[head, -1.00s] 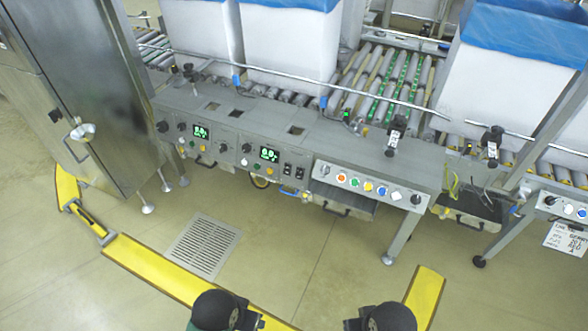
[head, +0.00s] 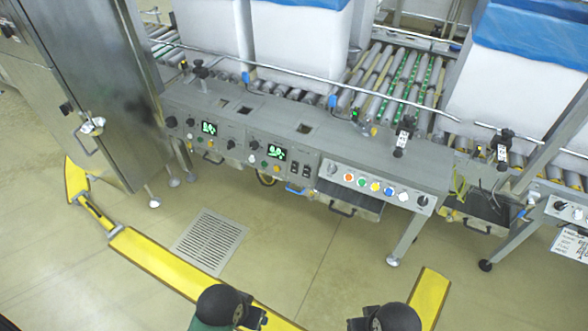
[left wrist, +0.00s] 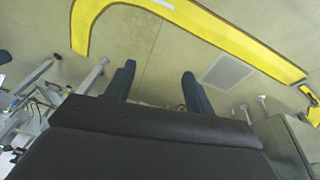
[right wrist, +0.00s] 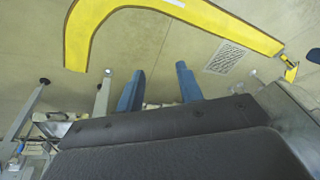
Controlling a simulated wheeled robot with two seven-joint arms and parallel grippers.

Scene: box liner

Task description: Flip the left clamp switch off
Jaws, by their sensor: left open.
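The control panel front (head: 265,150) runs along the conveyor table in the head view. A pair of small black rocker switches, the left one (head: 295,168) and the right one (head: 307,171), sits right of the second green display (head: 276,152). Their labels and positions are too small to read, and I cannot tell which control is the left clamp switch. In the left wrist view my left gripper (left wrist: 158,82) is open and empty, its fingers pointing over the floor. In the right wrist view my right gripper (right wrist: 160,86) is also open and empty. Both are well away from the panel.
A row of coloured buttons (head: 375,186) is right of the switches. Tall white lined boxes (head: 300,50) stand on the rollers behind a metal rail. A steel cabinet (head: 95,90) stands left. Yellow floor strips (head: 165,268) and a floor grate (head: 210,242) lie on open floor.

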